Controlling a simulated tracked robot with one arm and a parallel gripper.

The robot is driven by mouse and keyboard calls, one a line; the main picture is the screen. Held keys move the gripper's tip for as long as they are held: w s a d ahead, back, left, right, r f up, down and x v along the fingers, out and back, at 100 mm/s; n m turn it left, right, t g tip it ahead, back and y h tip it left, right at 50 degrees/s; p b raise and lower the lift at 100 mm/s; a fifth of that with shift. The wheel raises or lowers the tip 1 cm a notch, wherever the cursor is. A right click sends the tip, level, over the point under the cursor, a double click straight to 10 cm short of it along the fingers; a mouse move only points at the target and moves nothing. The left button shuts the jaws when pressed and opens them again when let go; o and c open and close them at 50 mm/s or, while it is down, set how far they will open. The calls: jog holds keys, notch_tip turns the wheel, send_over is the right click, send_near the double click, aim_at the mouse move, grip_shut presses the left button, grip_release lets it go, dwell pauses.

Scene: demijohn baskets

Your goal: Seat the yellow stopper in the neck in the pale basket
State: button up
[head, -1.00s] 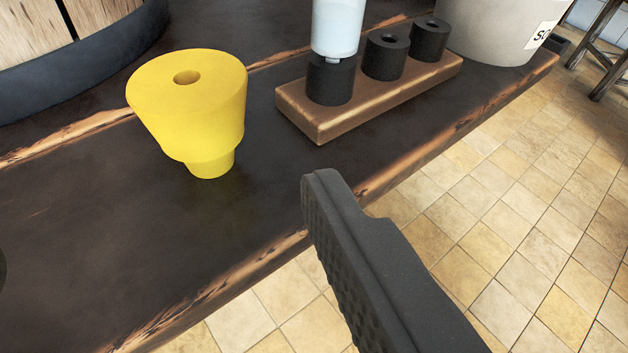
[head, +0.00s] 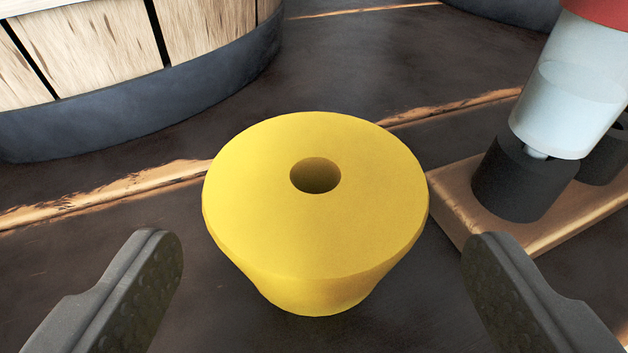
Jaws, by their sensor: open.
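The yellow stopper (head: 270,220) is a tapered plug with a hole in its top. It stands upright, wide end up, on the dark bench at the middle of the head view. My gripper (head: 325,265) is open, with one finger to the left of the stopper and the other to the right. Neither finger touches it, and there is a gap on both sides. A basket of pale wooden slats (head: 90,45) with a dark band stands at the upper left, only its lower part in view. I cannot see a neck in it.
A wooden block (head: 465,215) with black sockets (head: 520,185) stands close on the right. A clear vessel with a red top (head: 570,100) rests tilted-looking in one socket. Another dark rounded base shows at the top edge. The dark bench (head: 340,65) is bare behind the stopper.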

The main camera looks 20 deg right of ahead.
aim_at(316, 210)
jog(key=b+x, duration=0.1)
jog(key=x, duration=0.3)
jog(key=shift+w+r, duration=0.15)
jog(key=shift+w, duration=0.1)
jog(key=c, duration=1.1)
jog(key=shift+o, duration=0.2)
jog(key=shift+r, duration=0.1)
